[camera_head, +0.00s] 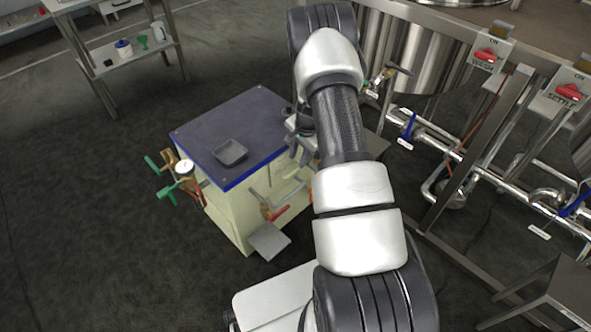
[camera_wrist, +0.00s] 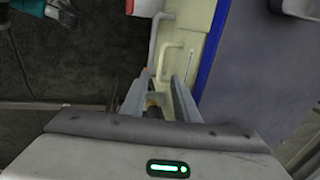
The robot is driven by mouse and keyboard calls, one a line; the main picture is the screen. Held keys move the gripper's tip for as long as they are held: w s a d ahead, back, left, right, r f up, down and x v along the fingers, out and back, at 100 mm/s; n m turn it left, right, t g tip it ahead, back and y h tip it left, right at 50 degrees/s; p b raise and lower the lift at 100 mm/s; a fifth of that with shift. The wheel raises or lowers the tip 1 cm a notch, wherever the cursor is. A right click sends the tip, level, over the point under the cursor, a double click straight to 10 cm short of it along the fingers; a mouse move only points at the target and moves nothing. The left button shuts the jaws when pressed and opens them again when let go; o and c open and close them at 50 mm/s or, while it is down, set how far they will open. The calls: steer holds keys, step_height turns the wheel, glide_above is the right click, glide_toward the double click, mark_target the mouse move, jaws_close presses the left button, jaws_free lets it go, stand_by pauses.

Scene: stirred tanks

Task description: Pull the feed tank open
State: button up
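The feed tank, which I take to be the pale yellow-green box (camera_head: 233,208), stands on the floor left of my arm. Its dark grey top (camera_head: 208,137) has a blue edge and looks closed. In the wrist view the pale wall (camera_wrist: 205,60) shows with a pale bar handle (camera_wrist: 166,55) and the blue edge beside it. My gripper (camera_wrist: 157,88) is beside that wall, its two grey fingers apart. A small brass-coloured part shows between the fingers; I cannot tell whether they touch it. In the head view my arm mostly hides the gripper at the tank's right side.
A small grey tray (camera_head: 230,152) lies on the tank's top. Green-handled valves with a gauge (camera_head: 183,169) stick out on its left. A red-handled valve (camera_head: 277,213) is on its front. Steel pipes and a frame (camera_head: 470,150) stand at right.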

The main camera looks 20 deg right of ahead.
mark_target(295, 171)
step_height(295, 171, down, 6)
steer(key=w+b, duration=0.1)
steer(key=shift+a+f, duration=0.25)
steer(key=shift+a, duration=0.05)
steer(key=shift+w, duration=0.1)
jaws_close()
